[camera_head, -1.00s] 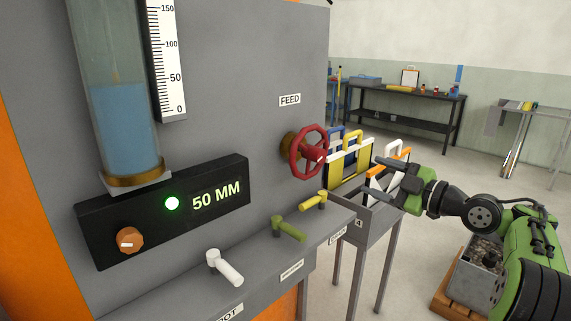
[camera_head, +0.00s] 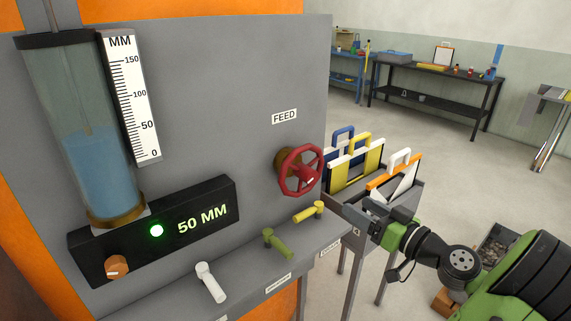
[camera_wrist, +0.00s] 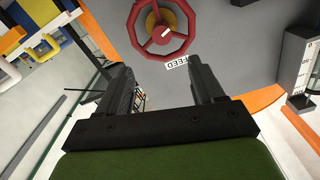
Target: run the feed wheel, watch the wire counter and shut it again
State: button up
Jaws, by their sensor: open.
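The red feed wheel (camera_head: 300,170) sits on a brass hub on the grey panel, under the FEED label (camera_head: 284,116). No wire counter is identifiable; a black display (camera_head: 203,219) reads 50 MM beside a lit green lamp (camera_head: 156,231). The blue liquid in the glass column (camera_head: 97,175) stands near the 50 mark of the MM scale (camera_head: 132,98). My gripper (camera_head: 363,208) is open and empty, right of and below the wheel. Its fingers (camera_wrist: 155,72) point toward the wheel, apart from it.
A grey stand (camera_head: 400,222) with coloured handled frames is close behind my gripper. An orange knob (camera_head: 117,267) sits below the column.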

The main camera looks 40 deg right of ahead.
aim_at(313, 179)
jog(key=w, duration=1)
jog(key=w+p, duration=0.1)
jog(key=w, duration=0.4)
jog(key=shift+w+a, duration=0.3)
jog(key=shift+a, duration=0.1)
grip_shut()
